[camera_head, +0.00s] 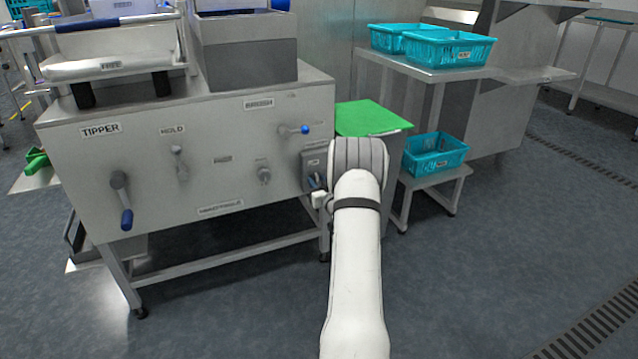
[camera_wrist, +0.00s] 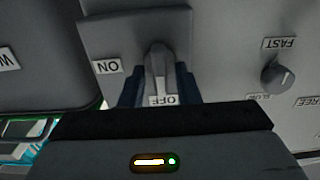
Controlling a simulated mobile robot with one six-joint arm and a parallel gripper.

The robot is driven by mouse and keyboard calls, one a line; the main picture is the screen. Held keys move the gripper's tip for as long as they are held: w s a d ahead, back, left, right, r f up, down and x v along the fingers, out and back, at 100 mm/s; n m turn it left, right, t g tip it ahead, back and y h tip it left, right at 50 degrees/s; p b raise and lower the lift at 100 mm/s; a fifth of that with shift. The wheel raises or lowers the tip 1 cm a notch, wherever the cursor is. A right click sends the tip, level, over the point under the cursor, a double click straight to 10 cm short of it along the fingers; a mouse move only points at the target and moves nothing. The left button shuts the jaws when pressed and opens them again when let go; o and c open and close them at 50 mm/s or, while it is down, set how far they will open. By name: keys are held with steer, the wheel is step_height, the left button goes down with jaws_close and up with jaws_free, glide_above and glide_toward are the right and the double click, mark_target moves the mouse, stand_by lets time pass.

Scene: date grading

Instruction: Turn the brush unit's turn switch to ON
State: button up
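The brush unit's turn switch shows in the wrist view as a grey lever (camera_wrist: 160,68) on a grey box (camera_wrist: 118,38). The lever points down in the picture, at the OFF label (camera_wrist: 165,100). The ON label (camera_wrist: 107,67) is to its left. My gripper (camera_wrist: 160,88) has its dark blue fingers apart, one on each side of the lever. They look clear of it, though contact low on the lever is hard to judge. In the head view the switch box (camera_head: 314,158) is partly hidden by my wrist.
The wrist view shows a round knob (camera_wrist: 277,77) with a FAST label at right. In the head view, the panel (camera_head: 225,185) carries a blue-tipped lever (camera_head: 304,130) close by and the TIPPER handle (camera_head: 122,200). A green surface (camera_head: 370,118) and teal crates (camera_head: 436,155) stand right.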

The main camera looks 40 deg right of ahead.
jaws_close()
steer(key=shift+d, duration=0.1)
steer(key=shift+m, duration=0.4)
steer(key=m+p, duration=0.2)
steer(key=m, duration=0.3)
steer(key=m+p, duration=0.3)
steer(key=m, duration=0.3)
steer(key=m+p, duration=0.2)
steer(key=m, duration=0.4)
steer(key=shift+s+d+f, duration=0.15)
steer(key=shift+d+f, duration=0.1)
steer(key=shift+f, duration=0.1)
